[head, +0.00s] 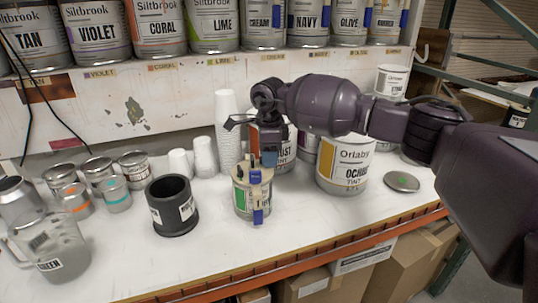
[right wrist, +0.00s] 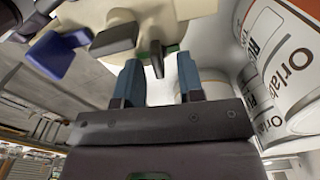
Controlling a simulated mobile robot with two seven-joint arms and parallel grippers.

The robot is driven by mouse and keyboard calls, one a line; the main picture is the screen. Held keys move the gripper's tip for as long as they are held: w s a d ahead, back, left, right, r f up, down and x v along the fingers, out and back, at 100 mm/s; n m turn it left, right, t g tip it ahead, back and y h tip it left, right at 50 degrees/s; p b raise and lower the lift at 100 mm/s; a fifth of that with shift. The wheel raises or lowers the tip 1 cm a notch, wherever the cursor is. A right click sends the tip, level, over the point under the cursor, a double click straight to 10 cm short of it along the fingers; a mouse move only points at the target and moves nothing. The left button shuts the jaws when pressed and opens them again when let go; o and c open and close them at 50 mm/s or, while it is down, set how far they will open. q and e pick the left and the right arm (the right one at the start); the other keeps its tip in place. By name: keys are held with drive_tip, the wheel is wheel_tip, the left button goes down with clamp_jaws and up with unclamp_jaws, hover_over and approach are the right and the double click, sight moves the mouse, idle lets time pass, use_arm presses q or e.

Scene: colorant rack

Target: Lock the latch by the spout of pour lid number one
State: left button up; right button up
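A small can with a beige pour lid (head: 252,179) stands upright near the middle of the bench; I cannot read a number on it. My right gripper (head: 269,158) points down at the lid's back right edge. In the right wrist view the beige lid (right wrist: 185,10) shows close up, with a blue tab (right wrist: 52,52) and a dark tab (right wrist: 157,58). The two blue fingers of my right gripper (right wrist: 160,82) are apart, with the dark tab seemingly between their tips. My left gripper is out of view.
A black cup (head: 172,207), small tins (head: 114,195) and a clear pitcher (head: 62,262) stand to the left. White cup stacks (head: 227,130) stand behind the can. The front bench is clear.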

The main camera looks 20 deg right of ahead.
clamp_jaws()
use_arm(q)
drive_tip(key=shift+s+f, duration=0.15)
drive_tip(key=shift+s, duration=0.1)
